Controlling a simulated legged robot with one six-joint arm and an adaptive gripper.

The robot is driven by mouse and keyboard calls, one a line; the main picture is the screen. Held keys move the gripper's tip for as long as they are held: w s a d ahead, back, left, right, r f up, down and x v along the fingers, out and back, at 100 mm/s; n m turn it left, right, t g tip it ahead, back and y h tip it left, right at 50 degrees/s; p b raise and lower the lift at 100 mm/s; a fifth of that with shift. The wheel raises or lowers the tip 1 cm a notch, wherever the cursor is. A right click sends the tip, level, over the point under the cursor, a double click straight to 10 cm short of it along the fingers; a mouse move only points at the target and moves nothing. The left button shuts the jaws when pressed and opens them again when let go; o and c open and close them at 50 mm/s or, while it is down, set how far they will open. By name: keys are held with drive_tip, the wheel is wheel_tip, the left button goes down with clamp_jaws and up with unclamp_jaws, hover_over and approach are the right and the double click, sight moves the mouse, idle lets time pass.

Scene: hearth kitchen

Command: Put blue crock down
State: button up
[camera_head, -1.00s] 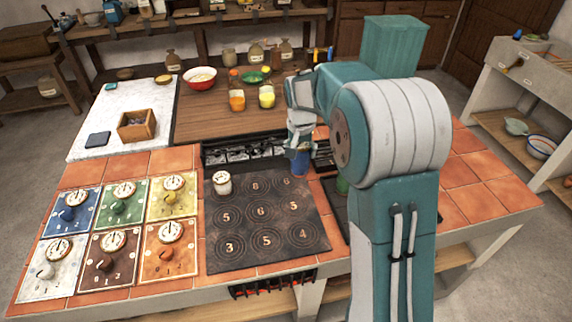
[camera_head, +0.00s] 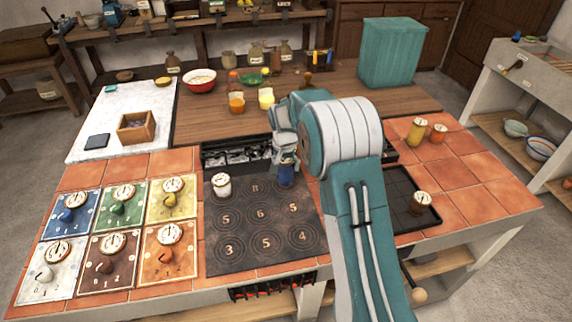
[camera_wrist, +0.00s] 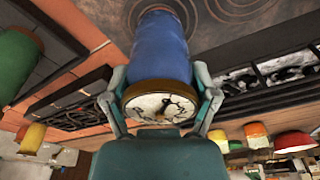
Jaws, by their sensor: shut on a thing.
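The blue crock (camera_head: 286,177) is upright at the back right of the dark ringed hotplate (camera_head: 250,262). My gripper (camera_head: 286,160) is shut on it from above. In the wrist view, the blue crock (camera_wrist: 160,48) sits between the two fingers of my gripper (camera_wrist: 160,78), with its dial-like lid facing the camera. Its far end overlaps a ring of the hotplate (camera_wrist: 240,12). I cannot tell whether its base touches the plate or hangs just above it.
A white crock (camera_head: 221,185) stands at the hotplate's back left. A brown crock (camera_head: 422,204) stands on a dark tray (camera_head: 400,222) to the right. Yellow (camera_head: 416,131) and orange (camera_head: 438,134) crocks stand behind it. A green crock (camera_wrist: 14,62) shows in the wrist view.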

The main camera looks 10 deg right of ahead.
drive_tip(key=o, duration=1.2)
drive_tip(key=shift+f, duration=0.1)
